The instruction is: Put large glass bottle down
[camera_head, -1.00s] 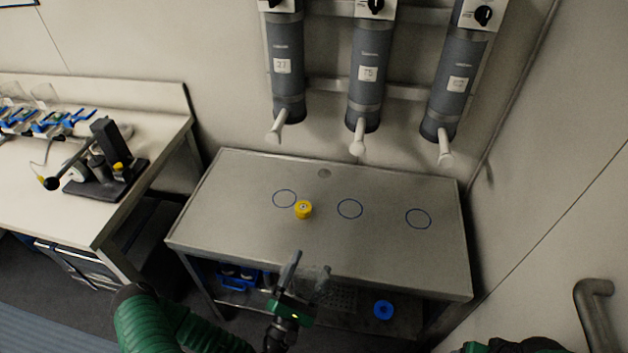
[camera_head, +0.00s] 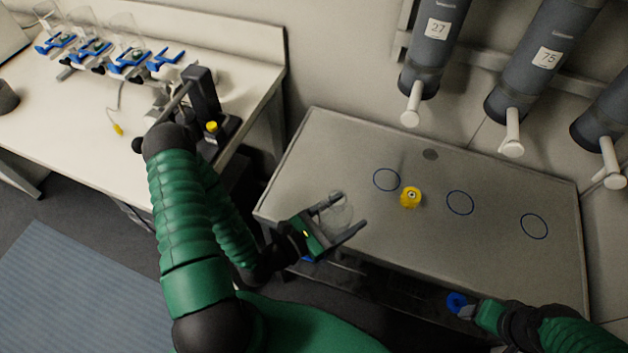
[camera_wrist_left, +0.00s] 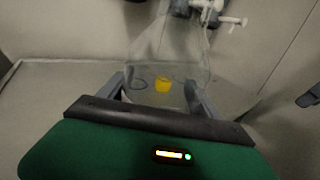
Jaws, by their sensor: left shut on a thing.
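My left gripper (camera_head: 350,211) is shut on the large glass bottle (camera_head: 337,217), which is clear and faint. The gripper is at the front left edge of the metal table (camera_head: 330,140), seen from above. In the left wrist view the bottle (camera_wrist_left: 165,55) shows between the two fingers, with its narrower part upward; its base is partly hidden behind the gripper body. I cannot tell whether the base touches the table. My right gripper (camera_head: 468,311) is low at the right; its jaws are too small to read.
A yellow cap-like piece (camera_head: 411,196) lies on the metal table beside blue circles. Cylinders with white spouts (camera_head: 411,105) hang above the back of the table. A blue round piece (camera_head: 457,302) shows by the right gripper. A white bench (camera_head: 80,120) with glassware stands left.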

